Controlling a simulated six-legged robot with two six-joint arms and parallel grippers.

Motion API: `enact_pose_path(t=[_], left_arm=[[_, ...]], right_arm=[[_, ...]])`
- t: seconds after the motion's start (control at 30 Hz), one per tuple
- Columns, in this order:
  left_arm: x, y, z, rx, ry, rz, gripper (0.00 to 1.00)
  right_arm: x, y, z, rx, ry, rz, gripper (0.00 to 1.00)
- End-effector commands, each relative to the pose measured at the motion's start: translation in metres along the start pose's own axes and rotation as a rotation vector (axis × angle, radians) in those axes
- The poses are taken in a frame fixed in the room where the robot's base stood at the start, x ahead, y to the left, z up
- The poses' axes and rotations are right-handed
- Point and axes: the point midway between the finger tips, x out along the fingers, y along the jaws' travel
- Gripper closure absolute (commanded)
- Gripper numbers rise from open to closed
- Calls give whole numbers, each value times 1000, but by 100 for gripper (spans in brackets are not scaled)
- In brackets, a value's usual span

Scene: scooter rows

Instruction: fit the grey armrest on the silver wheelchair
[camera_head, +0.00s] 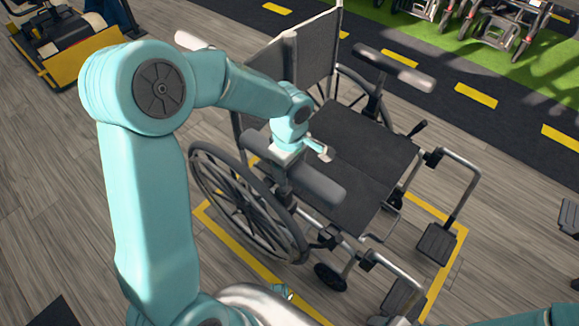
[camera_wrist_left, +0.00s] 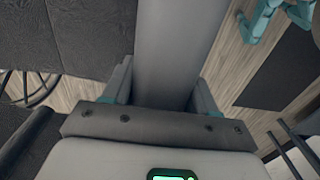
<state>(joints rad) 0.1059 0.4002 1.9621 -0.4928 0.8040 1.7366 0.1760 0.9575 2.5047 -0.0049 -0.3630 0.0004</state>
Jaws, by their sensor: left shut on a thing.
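The silver wheelchair (camera_head: 345,140) stands upright with its dark seat and backrest facing lower right. My left gripper (camera_head: 290,153) is shut on the grey armrest (camera_head: 318,184), a long rounded pad above the wheelchair's near side, over the near wheel. In the left wrist view the armrest (camera_wrist_left: 175,45) runs between the two fingers of the left gripper (camera_wrist_left: 163,92), and the dark seat (camera_wrist_left: 90,35) lies beside it. A short dark post shows under the pad; whether it is seated in the frame is hidden. My right gripper is not in view.
A matching armrest (camera_head: 395,68) is on the wheelchair's far side. A yellow outline (camera_head: 250,253) marks the floor around the chair. A yellow-sided machine (camera_head: 70,50) stands at upper left. More wheelchairs (camera_head: 500,22) stand on green ground beyond a dark lane.

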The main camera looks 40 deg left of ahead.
Motion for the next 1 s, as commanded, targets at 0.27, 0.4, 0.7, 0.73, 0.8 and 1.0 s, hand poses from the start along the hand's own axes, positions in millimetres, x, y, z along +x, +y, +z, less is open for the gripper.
enact_pose_path(t=[0.27, 0.4, 0.7, 0.73, 0.8, 1.0], left_arm=[[-1, 0, 0, 0, 0, 1, 13], [-1, 0, 0, 0, 0, 1, 13], [-16, 1, 0, 0, 1, 3, 13], [-22, 1, 0, 1, 1, 3, 13], [-38, 1, 0, 1, 1, 5, 13], [-93, 1, 0, 0, 0, 6, 13]], right_arm=[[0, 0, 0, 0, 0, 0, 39], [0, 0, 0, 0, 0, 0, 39], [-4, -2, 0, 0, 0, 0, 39], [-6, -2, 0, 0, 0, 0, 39], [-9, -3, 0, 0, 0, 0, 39], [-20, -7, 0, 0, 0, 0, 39]])
